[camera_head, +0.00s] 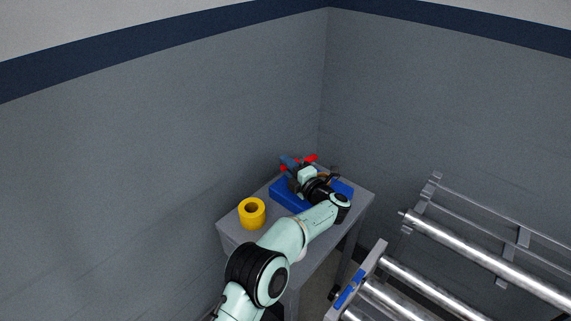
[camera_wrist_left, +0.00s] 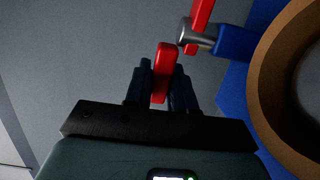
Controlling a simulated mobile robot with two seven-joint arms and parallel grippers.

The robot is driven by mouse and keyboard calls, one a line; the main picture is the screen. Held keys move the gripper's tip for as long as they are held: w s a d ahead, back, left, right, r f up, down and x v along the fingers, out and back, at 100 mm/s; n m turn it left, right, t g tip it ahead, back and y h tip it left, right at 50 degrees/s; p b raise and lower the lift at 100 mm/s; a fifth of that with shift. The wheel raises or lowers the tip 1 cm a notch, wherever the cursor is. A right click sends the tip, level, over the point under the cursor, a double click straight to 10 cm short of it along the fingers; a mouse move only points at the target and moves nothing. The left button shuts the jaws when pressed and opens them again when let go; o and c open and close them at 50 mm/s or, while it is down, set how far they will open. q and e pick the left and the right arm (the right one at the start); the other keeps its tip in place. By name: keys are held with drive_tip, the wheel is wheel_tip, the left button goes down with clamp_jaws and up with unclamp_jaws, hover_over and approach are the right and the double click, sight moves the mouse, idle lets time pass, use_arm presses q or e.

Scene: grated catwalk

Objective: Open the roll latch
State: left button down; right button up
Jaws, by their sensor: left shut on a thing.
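The roll latch has a blue base (camera_head: 283,199) on a grey table, with red parts (camera_head: 311,159) showing behind my gripper. In the left wrist view, a red tab (camera_wrist_left: 164,72) stands between the two dark fingers of my left gripper (camera_wrist_left: 162,88), which is shut on it. Beside the tab, a silver pin (camera_wrist_left: 184,33) and a blue bracket (camera_wrist_left: 235,41) show, with another red bar (camera_wrist_left: 201,14) at the top edge. My left arm and hand hide much of the latch in the head view. My right gripper is not in view.
A brown ring-shaped roll (camera_wrist_left: 268,75) is close on the right in the wrist view. A yellow roll (camera_head: 252,213) stands on the table's (camera_head: 236,224) left part. A metal roller conveyor (camera_head: 430,285) is at the lower right. Grey walls (camera_head: 200,130) meet behind the table.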

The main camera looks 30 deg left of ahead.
use_arm(q)
drive_tip(key=shift+s+d+f+n+g, duration=0.1)
drive_tip(key=shift+d+n+g, duration=0.15)
drive_tip(key=shift+n+g, duration=0.3)
drive_tip(key=shift+g+y, duration=0.3)
drive_tip(key=shift+g, duration=0.05)
drive_tip(key=c, duration=1)
unclamp_jaws()
drive_tip(key=shift+c, duration=0.2)
drive_tip(key=v, duration=1.3)
drive_tip(key=shift+s+d, duration=0.15)
drive_tip(key=shift+d, duration=0.1)
